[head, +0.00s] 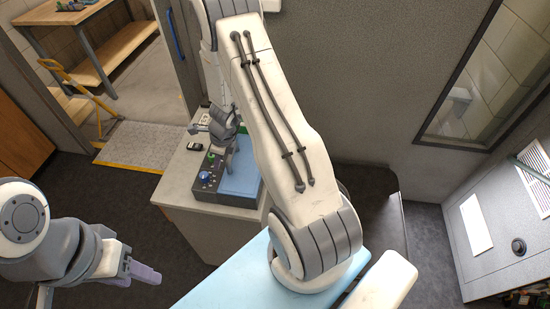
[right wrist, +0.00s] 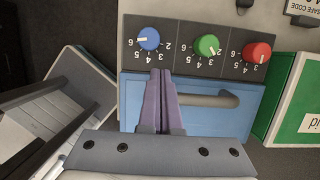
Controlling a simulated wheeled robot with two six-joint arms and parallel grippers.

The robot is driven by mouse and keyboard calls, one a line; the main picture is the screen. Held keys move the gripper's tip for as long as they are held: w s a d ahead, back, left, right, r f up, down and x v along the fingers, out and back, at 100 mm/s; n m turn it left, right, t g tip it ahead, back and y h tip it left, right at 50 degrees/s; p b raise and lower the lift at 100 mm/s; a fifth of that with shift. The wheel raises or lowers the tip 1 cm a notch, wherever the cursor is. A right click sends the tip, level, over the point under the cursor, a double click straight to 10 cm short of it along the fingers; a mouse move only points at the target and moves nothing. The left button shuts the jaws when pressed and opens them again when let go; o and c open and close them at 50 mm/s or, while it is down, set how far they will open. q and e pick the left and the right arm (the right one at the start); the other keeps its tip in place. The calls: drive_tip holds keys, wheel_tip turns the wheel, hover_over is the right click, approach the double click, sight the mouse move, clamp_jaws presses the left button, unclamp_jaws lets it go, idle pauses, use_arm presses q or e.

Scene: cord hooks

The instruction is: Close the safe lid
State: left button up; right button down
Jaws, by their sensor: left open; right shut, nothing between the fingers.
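The safe is a low box on a grey cabinet, with a dark panel (head: 207,176) of coloured dials and a light-blue lid (head: 241,176). In the right wrist view the blue lid (right wrist: 220,118) has a grey bar handle (right wrist: 215,100) and looks flat beside the dial panel; I cannot tell if it is fully down. My right gripper (right wrist: 160,75) is shut and empty, its purple fingers over the lid, left of the handle, tips near the blue dial (right wrist: 148,39). Whether they touch is unclear. My left gripper (head: 147,273) is open and empty at lower left, away from the safe.
Green (right wrist: 207,45) and red (right wrist: 257,53) dials sit beside the blue one. A green box with a white label (right wrist: 311,123) stands right of the safe. A small dark object (head: 195,146) lies on the cabinet (head: 172,187). A grey wall is behind.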

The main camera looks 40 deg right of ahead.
sight(215, 176)
drive_tip(key=shift+b+x, duration=1.4)
drive_tip(key=shift+x, duration=1.2)
drive_tip(key=shift+w, duration=0.1)
wheel_tip(215, 176, up, 4)
drive_tip(key=p, duration=0.4)
drive_tip(key=shift+r, duration=0.25)
drive_tip(key=w+a+r+p, duration=0.4)
drive_tip(key=w+r, duration=0.1)
drive_tip(key=r, duration=0.1)
drive_tip(key=shift+w+a+r, duration=0.25)
drive_tip(key=shift+r, duration=0.1)
